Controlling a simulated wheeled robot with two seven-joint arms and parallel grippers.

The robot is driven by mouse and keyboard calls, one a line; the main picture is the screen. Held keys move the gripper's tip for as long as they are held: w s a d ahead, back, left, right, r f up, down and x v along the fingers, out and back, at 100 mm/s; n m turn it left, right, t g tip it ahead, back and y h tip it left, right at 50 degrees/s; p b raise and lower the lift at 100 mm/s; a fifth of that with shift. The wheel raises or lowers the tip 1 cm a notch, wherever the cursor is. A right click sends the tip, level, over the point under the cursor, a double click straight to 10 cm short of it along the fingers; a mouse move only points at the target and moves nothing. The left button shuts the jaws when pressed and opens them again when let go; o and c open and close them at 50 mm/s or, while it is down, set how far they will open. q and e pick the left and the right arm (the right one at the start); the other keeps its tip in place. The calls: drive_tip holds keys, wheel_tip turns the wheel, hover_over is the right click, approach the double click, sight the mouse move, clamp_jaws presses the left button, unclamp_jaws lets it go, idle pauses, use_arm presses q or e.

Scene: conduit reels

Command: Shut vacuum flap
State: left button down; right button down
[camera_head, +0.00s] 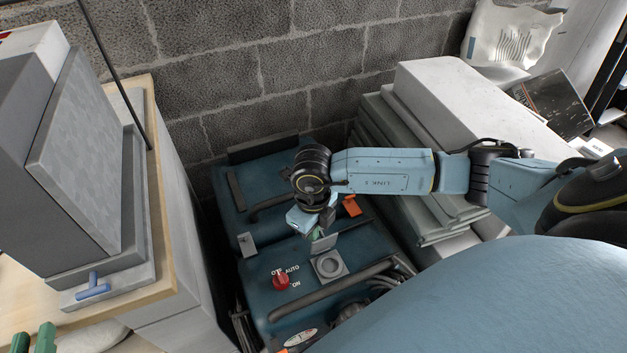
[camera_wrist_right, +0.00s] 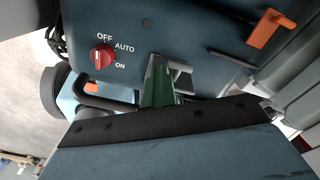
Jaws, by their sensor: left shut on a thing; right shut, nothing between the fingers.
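The blue vacuum (camera_head: 330,310) stands on the floor by the wall. The port is hidden there. My left gripper (camera_head: 33,340) shows only as green fingertips at the bottom left corner; what it holds cannot be made out.
A red knob (camera_head: 281,281) marked OFF, AUTO, ON lies left of the port, and an orange latch (camera_head: 352,206) lies behind it. Stacked panels (camera_head: 420,170) stand to the right, a wooden-topped bench (camera_head: 150,290) to the left.

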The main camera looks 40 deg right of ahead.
use_arm(q)
drive_tip(key=s+a+f+g+y+p, duration=0.1)
drive_tip(key=s+a+f+g, duration=0.1)
drive_tip(key=s+f+g, duration=0.4)
drive_tip(key=s+a+f+g+y+p, duration=0.1)
drive_tip(key=s+f+g, duration=0.5)
drive_tip(key=f, duration=0.7)
drive_tip(key=shift+a+f+y, duration=0.3)
drive_tip(key=shift+a+y, duration=0.1)
drive_tip(key=shift+a, duration=0.5)
drive_tip(key=shift+w+r, duration=0.1)
